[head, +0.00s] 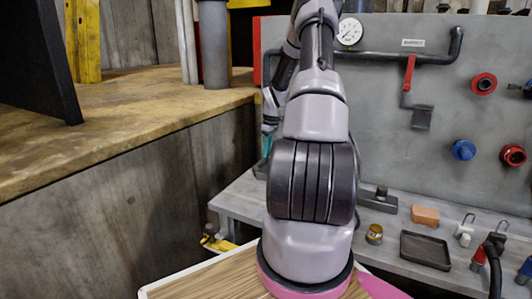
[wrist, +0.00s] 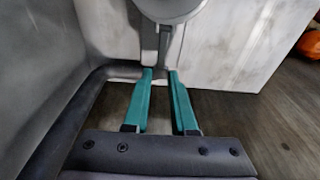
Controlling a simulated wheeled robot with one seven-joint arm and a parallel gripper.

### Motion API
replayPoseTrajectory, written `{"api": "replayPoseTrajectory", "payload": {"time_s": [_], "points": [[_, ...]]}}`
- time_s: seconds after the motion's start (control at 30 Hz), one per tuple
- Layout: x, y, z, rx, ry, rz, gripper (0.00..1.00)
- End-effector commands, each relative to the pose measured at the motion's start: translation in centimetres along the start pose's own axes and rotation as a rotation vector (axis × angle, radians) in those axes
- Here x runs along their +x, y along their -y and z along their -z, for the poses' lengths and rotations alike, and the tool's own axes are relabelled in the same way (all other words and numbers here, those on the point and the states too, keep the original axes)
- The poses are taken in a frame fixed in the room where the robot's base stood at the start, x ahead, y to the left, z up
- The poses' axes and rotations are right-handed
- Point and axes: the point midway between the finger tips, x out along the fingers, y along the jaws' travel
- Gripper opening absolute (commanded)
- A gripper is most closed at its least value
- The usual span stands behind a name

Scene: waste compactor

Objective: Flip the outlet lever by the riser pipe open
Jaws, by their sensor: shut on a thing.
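In the wrist view, a grey lever (wrist: 163,45) hangs down from a rounded light grey body (wrist: 170,8) at the top edge. My gripper (wrist: 160,73) has its two teal fingers on either side of the lever's lower end and is shut on it. In the head view, my arm hides most of this place; only a bit of teal finger (head: 266,146) shows at the left edge of the panel. The riser pipe cannot be clearly made out behind my arm.
A grey panel (head: 385,100) carries a gauge (head: 349,31), a dark pipe (head: 400,58), a red lever (head: 409,75) and several knobs. Below, a grey shelf holds a dark tray (head: 425,250) and an orange block (head: 425,215). A wooden ledge (head: 130,105) stands at left.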

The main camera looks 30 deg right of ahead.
Motion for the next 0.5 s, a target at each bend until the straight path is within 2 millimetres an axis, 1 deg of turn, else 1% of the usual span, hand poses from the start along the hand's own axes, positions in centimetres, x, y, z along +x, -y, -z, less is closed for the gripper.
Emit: {"api": "replayPoseTrajectory", "payload": {"time_s": [0.43,0.47,0.5], "points": [[-0.12,-0.06,-0.01,0.0,-0.013,-0.001,0.0],[-0.12,-0.06,-0.01,0.0,-0.013,-0.001,0.32],[-0.11,-0.06,-0.01,0.0,-0.013,-0.001,0.48]]}}
